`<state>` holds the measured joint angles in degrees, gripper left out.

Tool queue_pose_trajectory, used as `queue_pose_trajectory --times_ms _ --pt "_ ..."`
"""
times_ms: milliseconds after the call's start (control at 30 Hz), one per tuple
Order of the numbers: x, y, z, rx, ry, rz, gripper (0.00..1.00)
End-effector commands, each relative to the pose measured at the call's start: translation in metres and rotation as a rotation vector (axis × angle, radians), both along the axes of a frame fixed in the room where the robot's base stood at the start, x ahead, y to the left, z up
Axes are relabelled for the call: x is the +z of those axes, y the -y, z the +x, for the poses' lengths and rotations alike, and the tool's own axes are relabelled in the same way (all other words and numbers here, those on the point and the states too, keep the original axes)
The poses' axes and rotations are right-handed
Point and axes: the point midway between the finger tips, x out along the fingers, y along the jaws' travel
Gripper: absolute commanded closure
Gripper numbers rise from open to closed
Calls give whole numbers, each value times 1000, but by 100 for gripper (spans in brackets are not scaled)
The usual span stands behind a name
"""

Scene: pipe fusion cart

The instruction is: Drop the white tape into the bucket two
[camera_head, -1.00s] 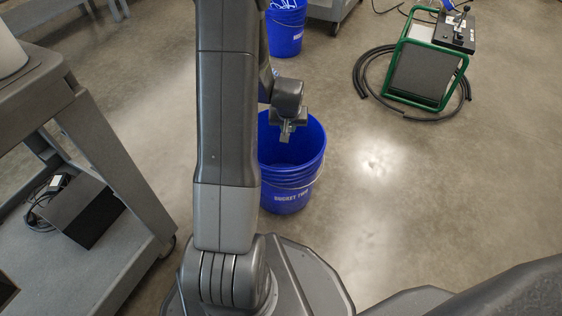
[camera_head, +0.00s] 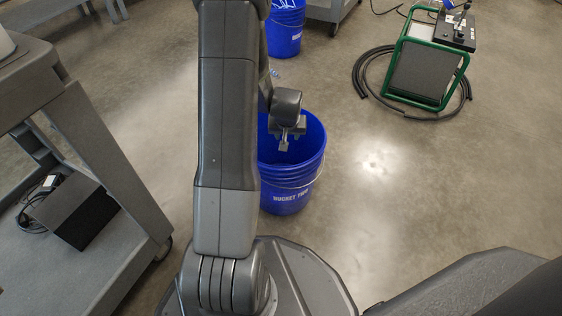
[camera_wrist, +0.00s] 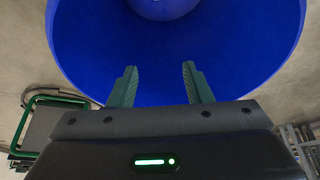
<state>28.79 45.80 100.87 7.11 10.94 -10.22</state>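Bucket two (camera_head: 290,198) is a blue pail with white lettering, standing on the floor just right of my arm in the head view. My gripper (camera_head: 284,144) points down over its mouth. In the wrist view, the two fingers of my gripper (camera_wrist: 160,70) are apart with nothing between them, and the blue inside of bucket two (camera_wrist: 230,60) fills most of the view. I see no white tape in either view. My arm hides part of the bucket's left side, and much of its inside is out of sight.
Another blue bucket (camera_head: 285,35) stands farther back. A green-framed machine (camera_head: 425,75) with a black hose (camera_head: 362,80) around it is at the back right. A grey cart (camera_head: 100,150) with a black box (camera_head: 75,212) is at the left. The floor right of bucket two is clear.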

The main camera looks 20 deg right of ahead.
Motion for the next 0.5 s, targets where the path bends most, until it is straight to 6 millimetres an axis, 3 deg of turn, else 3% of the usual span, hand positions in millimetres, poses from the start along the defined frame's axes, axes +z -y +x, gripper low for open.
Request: queue_pose_trajectory --times_ms 267,500 --pt "10 -1 -3 0 0 0 55" --pt "58 -9 -19 0 3 -1 55"
